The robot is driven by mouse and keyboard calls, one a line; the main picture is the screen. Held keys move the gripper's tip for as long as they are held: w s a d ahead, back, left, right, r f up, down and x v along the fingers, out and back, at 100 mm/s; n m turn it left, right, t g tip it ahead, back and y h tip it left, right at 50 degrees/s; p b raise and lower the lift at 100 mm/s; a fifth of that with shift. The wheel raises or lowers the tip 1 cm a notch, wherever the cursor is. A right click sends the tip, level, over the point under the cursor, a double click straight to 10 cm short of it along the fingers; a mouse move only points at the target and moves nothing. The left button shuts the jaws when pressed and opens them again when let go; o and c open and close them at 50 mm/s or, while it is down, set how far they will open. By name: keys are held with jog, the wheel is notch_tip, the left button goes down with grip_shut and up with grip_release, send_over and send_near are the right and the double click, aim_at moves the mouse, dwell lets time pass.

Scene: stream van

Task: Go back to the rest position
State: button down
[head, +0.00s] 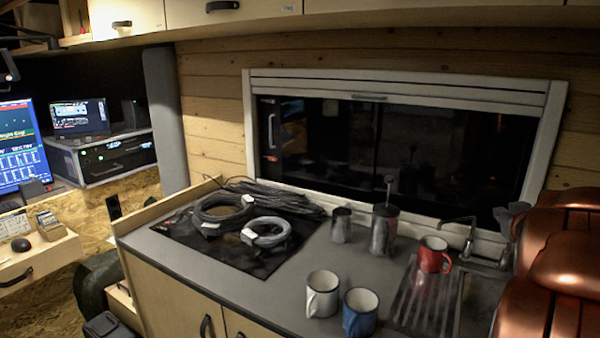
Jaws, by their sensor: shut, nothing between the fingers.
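My copper-coloured arm is folded at the right edge of the head view. A small dark grey part at its left side looks like my gripper (509,216), close to the tap in the picture. It is mostly hidden by the arm links, and the fingers are hard to make out. It appears shut, with nothing seen held in it.
The grey counter (270,297) holds a white mug (322,292), a blue mug (360,313), a red mug (434,254), two metal canisters (384,230) and coiled cables (268,232) on the hob. A tap (468,236) rises by the ridged drainer (427,297). Cabinets (235,12) hang above.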

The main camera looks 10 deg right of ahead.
jog(key=s+a+f+g+y, duration=0.1)
jog(key=s+a+f+g, duration=0.3)
jog(key=a, duration=0.4)
jog(key=s+a+f+m+g+y+p, duration=0.1)
jog(key=s+a+f+g, duration=0.25)
jog(key=s+a, duration=0.35)
jog(key=s+a+f+g, duration=0.3)
jog(key=s+a+f, duration=0.15)
jog(key=a, duration=0.55)
jog(key=s+a+f+n+g+y, duration=0.1)
jog(key=s+a+f+g+y, duration=0.1)
jog(key=s+a, duration=0.6)
jog(key=s+a+f+n+g+y, duration=0.2)
jog(key=s+a+g, duration=0.1)
jog(key=s+a, duration=0.5)
jog(key=shift+a+y+p, duration=0.3)
jog(key=shift+s, duration=0.1)
